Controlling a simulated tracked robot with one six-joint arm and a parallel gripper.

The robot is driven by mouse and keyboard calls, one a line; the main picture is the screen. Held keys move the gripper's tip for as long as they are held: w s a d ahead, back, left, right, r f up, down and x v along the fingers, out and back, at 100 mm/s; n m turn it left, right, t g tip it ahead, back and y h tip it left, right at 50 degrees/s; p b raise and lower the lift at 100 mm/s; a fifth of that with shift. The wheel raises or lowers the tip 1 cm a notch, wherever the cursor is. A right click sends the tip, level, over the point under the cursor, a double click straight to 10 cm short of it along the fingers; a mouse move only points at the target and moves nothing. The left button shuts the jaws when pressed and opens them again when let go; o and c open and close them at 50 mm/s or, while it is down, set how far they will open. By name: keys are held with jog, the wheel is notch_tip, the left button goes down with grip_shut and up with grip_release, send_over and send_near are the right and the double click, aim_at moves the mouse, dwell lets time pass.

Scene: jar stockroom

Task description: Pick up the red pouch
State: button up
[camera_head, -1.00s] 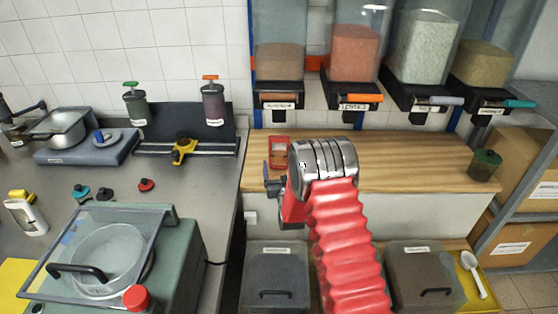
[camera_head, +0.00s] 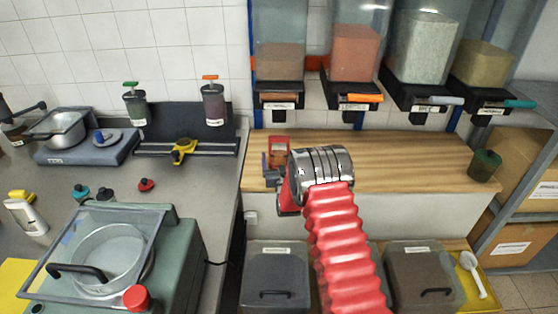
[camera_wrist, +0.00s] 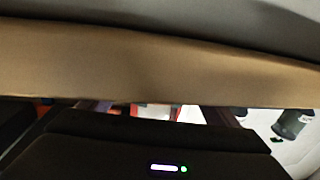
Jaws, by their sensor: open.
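A red pouch (camera_head: 279,147) with a pale label area stands on the wooden counter (camera_head: 400,155), near its left end and below the left dispensers. My gripper (camera_head: 268,170) is open, with its dark fingers just in front of and slightly left of the pouch in the head view. It partly covers the pouch's lower part. I cannot tell whether they touch.
Dispensers with coloured levers (camera_head: 361,98) hang above the counter. A green jar (camera_head: 484,164) stands at its right end. Lidded bins (camera_head: 274,272) sit below the front edge. A grey worktop with a green machine (camera_head: 178,262) lies to the left. The counter's middle is clear.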

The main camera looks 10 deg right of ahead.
jog(key=shift+w, duration=0.25)
jog(key=shift+c, duration=0.3)
jog(key=c, duration=1.3)
jog(key=shift+r, duration=0.15)
